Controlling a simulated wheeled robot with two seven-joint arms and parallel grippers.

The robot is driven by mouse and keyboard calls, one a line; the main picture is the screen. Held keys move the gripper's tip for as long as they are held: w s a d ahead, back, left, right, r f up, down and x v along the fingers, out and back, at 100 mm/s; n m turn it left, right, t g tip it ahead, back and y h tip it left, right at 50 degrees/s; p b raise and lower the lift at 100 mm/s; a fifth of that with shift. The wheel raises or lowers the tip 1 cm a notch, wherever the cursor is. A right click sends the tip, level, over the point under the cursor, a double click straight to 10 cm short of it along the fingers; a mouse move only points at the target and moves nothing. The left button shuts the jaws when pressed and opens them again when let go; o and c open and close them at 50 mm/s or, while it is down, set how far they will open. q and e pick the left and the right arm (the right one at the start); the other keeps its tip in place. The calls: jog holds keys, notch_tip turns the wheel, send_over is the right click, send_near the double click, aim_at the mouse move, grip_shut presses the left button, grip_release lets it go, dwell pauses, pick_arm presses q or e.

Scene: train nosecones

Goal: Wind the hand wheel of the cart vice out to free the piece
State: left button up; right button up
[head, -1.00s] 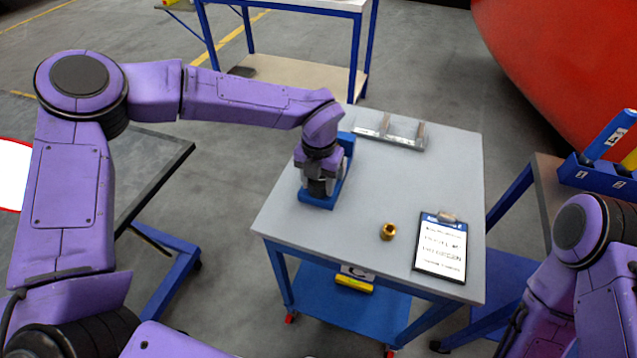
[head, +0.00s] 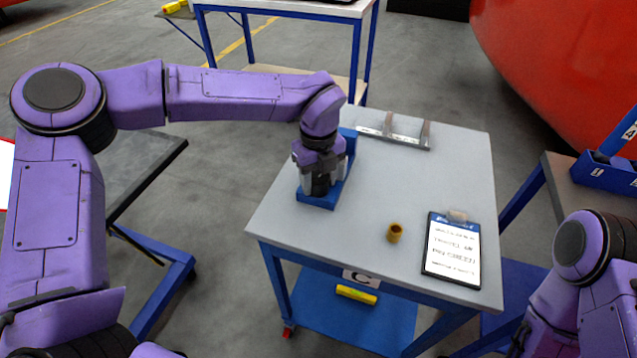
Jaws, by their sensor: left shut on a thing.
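The cart vice (head: 346,150) is blue and stands on the left part of the grey cart top (head: 400,180). My left gripper (head: 320,186) points down over the front of the vice and is shut on a dark round part there, which looks like the hand wheel (head: 319,187). The gripper and wrist hide most of the wheel and the vice jaws, so I cannot see the clamped piece. My right arm shows at the lower right edge, but its gripper is out of view.
A brass bushing (head: 394,233) and a clipboard (head: 452,250) lie on the cart top. A metal rack (head: 393,134) lies along its back edge. A yellow object (head: 356,294) is on the lower shelf. A blue bin (head: 606,171) stands on the right table.

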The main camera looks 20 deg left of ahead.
pick_arm(q)
jog(key=shift+n+b, duration=0.3)
jog(key=shift+n, duration=0.2)
jog(key=shift+r, duration=0.15)
jog(key=o, duration=1)
jog(key=shift+o, duration=0.2)
jog(key=shift+a+r, duration=0.1)
jog(key=shift+a, duration=0.05)
jog(key=shift+w, duration=0.1)
